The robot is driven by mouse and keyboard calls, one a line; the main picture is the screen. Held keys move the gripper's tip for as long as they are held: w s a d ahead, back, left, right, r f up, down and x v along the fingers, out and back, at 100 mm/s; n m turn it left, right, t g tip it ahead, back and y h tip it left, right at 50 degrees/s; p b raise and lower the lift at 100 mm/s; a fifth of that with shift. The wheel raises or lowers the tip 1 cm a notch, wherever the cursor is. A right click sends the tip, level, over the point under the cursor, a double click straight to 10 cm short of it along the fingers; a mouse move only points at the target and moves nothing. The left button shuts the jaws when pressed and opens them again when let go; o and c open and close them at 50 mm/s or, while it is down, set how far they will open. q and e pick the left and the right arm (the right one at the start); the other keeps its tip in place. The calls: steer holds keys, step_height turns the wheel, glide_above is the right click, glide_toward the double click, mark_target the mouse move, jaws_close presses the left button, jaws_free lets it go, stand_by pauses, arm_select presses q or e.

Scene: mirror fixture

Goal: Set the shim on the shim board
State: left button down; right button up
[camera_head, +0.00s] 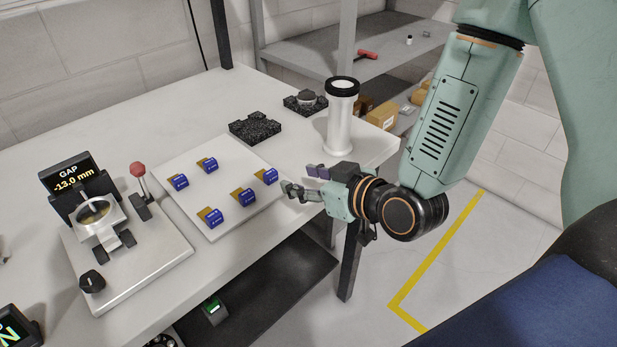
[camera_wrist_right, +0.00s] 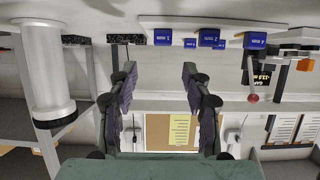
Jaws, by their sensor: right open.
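The white shim board (camera_head: 233,217) lies on the table with several blue shims with gold tabs on it. One shim (camera_head: 265,176) is near the board's right edge, closest to my right gripper; others include a shim (camera_head: 212,216) at the front and a shim (camera_head: 207,164) at the back. My right gripper (camera_head: 298,180) is open and empty, just right of the board, its fingers pointing toward it. In the right wrist view the open fingers (camera_wrist_right: 159,70) show the board's edge (camera_wrist_right: 180,22) and blue shims (camera_wrist_right: 208,38) beyond them, upside down. My left gripper is not seen.
A gauge fixture (camera_head: 130,265) with a display (camera_head: 72,172) reading GAP -13.0 mm and a red-knobbed lever (camera_head: 138,170) stands left of the board. Dark blocks (camera_head: 255,128) lie behind it. A white cylinder (camera_head: 341,125) with a black top stands behind my right gripper.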

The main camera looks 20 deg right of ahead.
steer(key=shift+s+r, duration=0.2)
steer(key=shift+s, duration=0.3)
steer(key=shift+f, duration=0.1)
steer(key=s+d+f+m+g+h, duration=0.1)
steer(key=s+f+m+g+h, duration=0.1)
steer(key=s+f+g, duration=0.4)
steer(key=s+d+f+m+g+h, duration=0.2)
steer(key=s+f+g, duration=0.4)
steer(key=s+f, duration=1.1)
steer(key=s, duration=0.4)
steer(key=shift+s+f+g, duration=0.25)
steer(key=shift+s+g, duration=0.05)
steer(key=shift+s, duration=0.1)
steer(key=shift+w+a, duration=0.1)
steer(key=shift+w, duration=0.05)
